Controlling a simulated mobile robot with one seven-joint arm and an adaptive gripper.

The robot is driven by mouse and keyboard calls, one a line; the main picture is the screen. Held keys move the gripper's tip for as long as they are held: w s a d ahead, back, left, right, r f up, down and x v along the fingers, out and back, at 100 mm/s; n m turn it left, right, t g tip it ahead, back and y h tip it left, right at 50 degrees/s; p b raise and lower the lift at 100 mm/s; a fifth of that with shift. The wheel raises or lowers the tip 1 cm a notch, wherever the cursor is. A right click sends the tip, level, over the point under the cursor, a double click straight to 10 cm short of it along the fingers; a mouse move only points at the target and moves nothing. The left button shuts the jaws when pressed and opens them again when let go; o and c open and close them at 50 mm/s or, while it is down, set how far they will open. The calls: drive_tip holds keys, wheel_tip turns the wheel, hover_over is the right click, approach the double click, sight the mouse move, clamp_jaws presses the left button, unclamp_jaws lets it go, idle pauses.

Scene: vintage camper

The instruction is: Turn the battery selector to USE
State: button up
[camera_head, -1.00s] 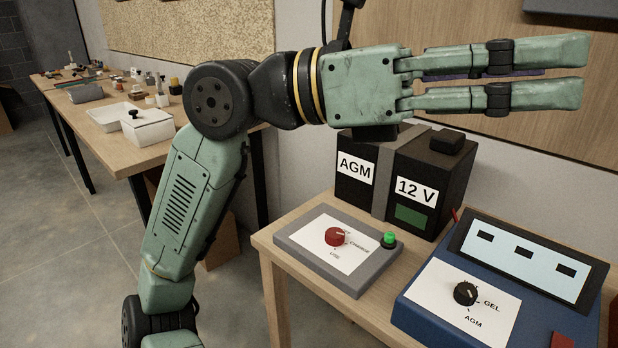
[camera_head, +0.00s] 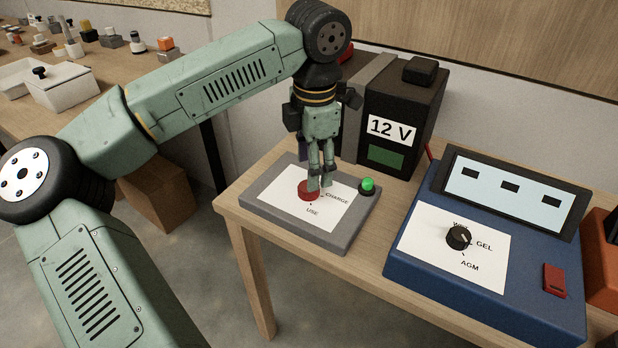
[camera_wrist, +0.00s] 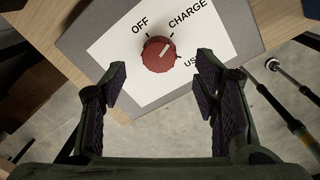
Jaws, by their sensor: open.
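The battery selector is a red knob (camera_head: 308,191) on the white plate of a grey box (camera_head: 343,236). In the wrist view the red knob (camera_wrist: 158,55) shows labels OFF, CHARGE and USE around it, and its pale mark points towards CHARGE. My gripper (camera_head: 319,185) points down at the knob, its fingertips hiding part of the knob's right side. In the wrist view my gripper (camera_wrist: 159,82) is open, one finger to each side and the knob centred just beyond the tips. I cannot tell whether the tips touch anything.
A green button (camera_head: 367,185) sits right of the knob. A black 12 V battery (camera_head: 400,105) stands close behind the grey box. A blue charger (camera_head: 420,270) with a black GEL/AGM knob (camera_head: 458,238) stands to the right. The table's front left edge is near.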

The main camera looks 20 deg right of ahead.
drive_tip(key=shift+w+f+p, duration=0.2)
drive_tip(key=shift+f+p, duration=0.1)
drive_tip(key=shift+f, duration=2.3)
drive_tip(key=shift+c, duration=0.5)
drive_tip(key=c, duration=1.1)
